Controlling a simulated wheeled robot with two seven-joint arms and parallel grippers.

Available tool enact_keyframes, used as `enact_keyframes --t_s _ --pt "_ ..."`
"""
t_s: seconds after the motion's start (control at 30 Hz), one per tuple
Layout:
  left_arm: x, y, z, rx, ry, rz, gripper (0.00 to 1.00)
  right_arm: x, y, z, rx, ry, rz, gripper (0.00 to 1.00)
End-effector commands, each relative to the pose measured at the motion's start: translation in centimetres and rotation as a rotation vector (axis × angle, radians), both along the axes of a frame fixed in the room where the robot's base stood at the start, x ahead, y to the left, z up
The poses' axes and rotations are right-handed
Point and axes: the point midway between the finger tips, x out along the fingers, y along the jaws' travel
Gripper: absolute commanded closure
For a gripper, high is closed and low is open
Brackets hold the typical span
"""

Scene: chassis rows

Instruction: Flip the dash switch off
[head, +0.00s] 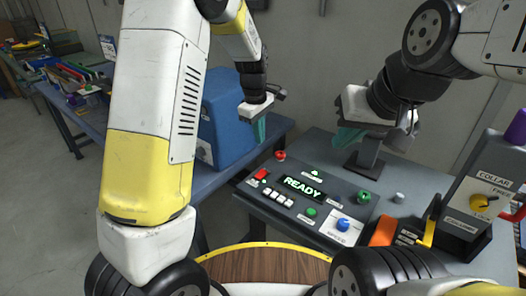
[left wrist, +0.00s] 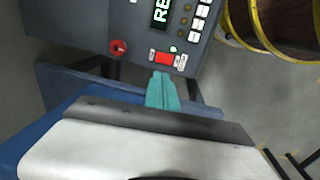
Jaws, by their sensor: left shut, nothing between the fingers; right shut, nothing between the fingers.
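The dash panel (head: 325,229) is a dark grey console with a lit READY display (head: 303,187). A small red rocker switch (head: 262,174) sits at its left end, with small labels I cannot read. My right gripper (head: 348,138) is shut and empty behind the panel.
A red knob (head: 280,155), green button (head: 310,212), green knob (head: 364,197) and blue knob (head: 343,224) are on the panel. A blue box (head: 228,118) stands behind left. A COLLAR control box (head: 466,218) and an orange object (head: 383,232) stand right.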

Motion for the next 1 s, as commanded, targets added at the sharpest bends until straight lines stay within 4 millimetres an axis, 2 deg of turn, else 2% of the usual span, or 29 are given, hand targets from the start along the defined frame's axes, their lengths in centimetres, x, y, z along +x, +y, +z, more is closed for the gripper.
enact_keyframes --t_s 0.27,0.37,0.8,1.0 --pt "0.0 0.0 -0.9 0.000 0.002 0.000 1.00 0.0 0.0 0.0 0.000 0.000 0.000 1.00" --pt "0.2 -0.1 -2.3 0.002 0.004 0.000 1.00 0.0 0.0 0.0 0.000 0.000 0.000 1.00" --pt "1.0 -0.7 -11.2 0.001 0.003 0.001 1.00 0.0 0.0 0.0 0.000 0.000 0.000 1.00" --pt "1.3 -1.0 -13.4 0.000 0.000 0.000 1.00 0.0 0.0 0.0 0.000 0.000 0.000 1.00"
